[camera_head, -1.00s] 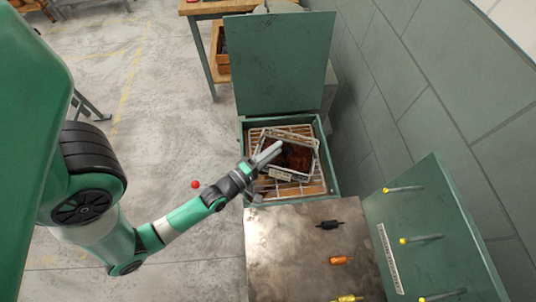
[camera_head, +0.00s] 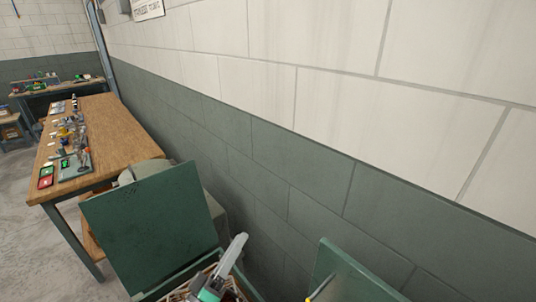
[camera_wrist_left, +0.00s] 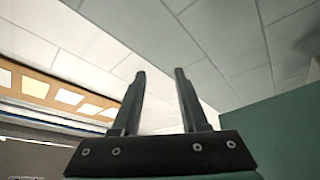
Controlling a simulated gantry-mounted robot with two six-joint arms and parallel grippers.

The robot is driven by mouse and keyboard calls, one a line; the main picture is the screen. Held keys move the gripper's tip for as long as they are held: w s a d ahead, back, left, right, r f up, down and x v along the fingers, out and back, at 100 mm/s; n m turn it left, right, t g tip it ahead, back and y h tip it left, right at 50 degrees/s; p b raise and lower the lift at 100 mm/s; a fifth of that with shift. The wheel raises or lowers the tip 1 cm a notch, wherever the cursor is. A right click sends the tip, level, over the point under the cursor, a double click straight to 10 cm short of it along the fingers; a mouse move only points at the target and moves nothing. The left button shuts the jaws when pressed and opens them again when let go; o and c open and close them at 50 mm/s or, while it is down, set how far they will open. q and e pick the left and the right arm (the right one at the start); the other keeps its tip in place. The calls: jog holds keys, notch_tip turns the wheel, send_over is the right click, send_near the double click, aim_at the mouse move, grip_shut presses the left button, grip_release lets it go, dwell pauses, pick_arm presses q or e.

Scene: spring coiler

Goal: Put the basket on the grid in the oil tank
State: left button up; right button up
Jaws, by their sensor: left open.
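The green oil tank (camera_head: 158,294) is at the bottom of the head view, its lid (camera_head: 150,225) standing open. Only its upper part shows. A strip of wire or lattice (camera_head: 180,291) shows inside it; I cannot tell whether it is the grid or the basket, as the frame edge and my gripper hide the rest. My left gripper (camera_head: 238,242) is over the tank, fingers pointing up. In the left wrist view my left gripper (camera_wrist_left: 161,75) is open with nothing between its fingers. My right gripper is not in view.
A green panel (camera_head: 350,275) with a yellow-tipped rod stands right of the tank. A wall runs close along the right. A wooden workbench (camera_head: 115,115) with several small items stands at the back left. Open floor (camera_head: 30,220) lies at the left.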

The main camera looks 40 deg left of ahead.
pick_arm(q)
jog(key=w+d+r+m+t+h, duration=0.1)
jog(key=w+d+r+m, duration=0.1)
jog(key=r, duration=0.4)
jog(key=w+d+r+m+t+h, duration=0.1)
jog(key=d+r+m, duration=0.1)
jog(key=r, duration=0.4)
jog(key=s+d+r+m+t+h, duration=0.1)
jog(key=s+d+r+m, duration=0.1)
jog(key=r, duration=0.6)
jog(key=s+d+r+m+t+h, duration=0.2)
jog(key=d+r+m, duration=0.2)
jog(key=r, duration=0.5)
jog(key=s+d+r+m+t+h, duration=0.1)
jog(key=s+d+r+m+h, duration=0.1)
jog(key=r, duration=0.6)
jog(key=d+m, duration=0.1)
jog(key=m, duration=0.1)
jog(key=shift+s+d+r+m, duration=0.3)
jog(key=shift+s+d+m, duration=0.05)
jog(key=shift+d+m, duration=0.05)
